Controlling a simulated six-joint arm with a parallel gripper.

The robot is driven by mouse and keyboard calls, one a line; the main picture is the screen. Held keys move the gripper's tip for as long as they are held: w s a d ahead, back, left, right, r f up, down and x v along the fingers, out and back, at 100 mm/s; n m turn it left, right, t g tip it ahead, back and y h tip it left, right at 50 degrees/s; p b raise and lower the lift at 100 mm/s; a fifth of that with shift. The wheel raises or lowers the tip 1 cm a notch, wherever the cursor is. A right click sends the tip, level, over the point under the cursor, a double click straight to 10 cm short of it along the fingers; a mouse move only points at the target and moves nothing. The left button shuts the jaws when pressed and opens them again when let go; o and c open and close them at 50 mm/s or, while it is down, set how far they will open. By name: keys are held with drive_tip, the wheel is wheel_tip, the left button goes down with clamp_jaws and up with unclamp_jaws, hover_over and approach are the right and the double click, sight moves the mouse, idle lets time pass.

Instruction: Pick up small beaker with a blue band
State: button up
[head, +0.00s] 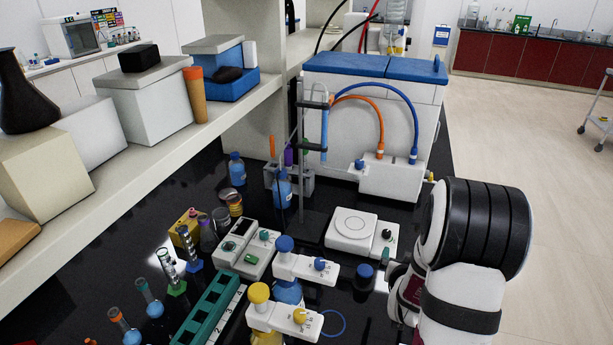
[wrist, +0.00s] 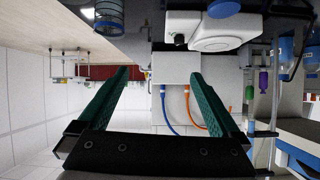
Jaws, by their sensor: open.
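A small glass vessel with blue bands (wrist: 109,15) is at the top of the wrist view, cut by the frame edge; that view is upside down. In the head view a small blue-topped vessel (head: 364,274) stands on the black bench in front of the balance; it may be the same one, but its band is unclear. My gripper (wrist: 160,73) has two green fingers spread apart with nothing between them. In the head view only a green fingertip (head: 386,256) shows beside the blue-topped vessel; my arm hides the rest.
The white balance (head: 350,230) is behind the vessel. A blue-knobbed dispenser bottle (head: 287,290) and a yellow-knobbed one (head: 262,312) stand to its left. A blue-lidded white unit with hoses (head: 372,95) is at the back. The bench's right edge is near my arm.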

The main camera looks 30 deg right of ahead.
drive_tip(key=s+d+f+h, duration=0.1)
drive_tip(key=s+d+f, duration=0.1)
drive_tip(key=d+f, duration=0.1)
drive_tip(key=s+d+f+h, duration=0.1)
drive_tip(key=s+d+f, duration=0.2)
drive_tip(key=shift+s+f, duration=0.15)
drive_tip(key=shift+s, duration=0.2)
drive_tip(key=x, duration=0.7)
drive_tip(key=c, duration=1.5)
